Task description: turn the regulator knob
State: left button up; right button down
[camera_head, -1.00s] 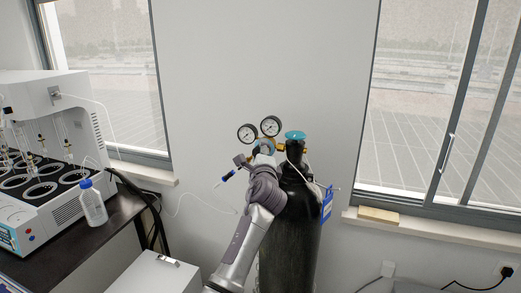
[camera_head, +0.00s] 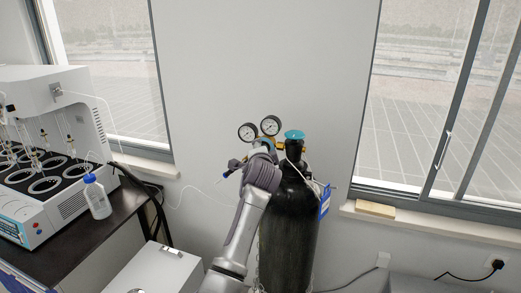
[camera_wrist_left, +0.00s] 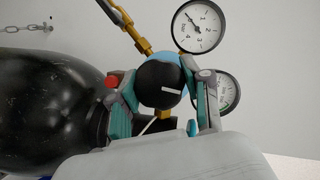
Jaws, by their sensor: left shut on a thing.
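The regulator, with two round white gauges (camera_head: 259,128), sits at the top of the black gas cylinder (camera_head: 287,235). In the head view my left wrist covers the knob and most of the gripper. The gauges also show in the left wrist view (camera_wrist_left: 198,26). My right gripper is in neither view.
A teal valve handwheel (camera_head: 294,135) tops the cylinder, right of my wrist. A blue tag (camera_head: 325,201) hangs at its side. A bench at left holds a distiller (camera_head: 45,150) and a blue-capped bottle (camera_head: 97,197). A white box (camera_head: 155,268) stands beside my arm.

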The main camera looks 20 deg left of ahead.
pick_arm(q)
jog(key=shift+f, duration=0.1)
dwell(0.4)
jog(key=o, duration=1.2)
jog(key=v, duration=1.2)
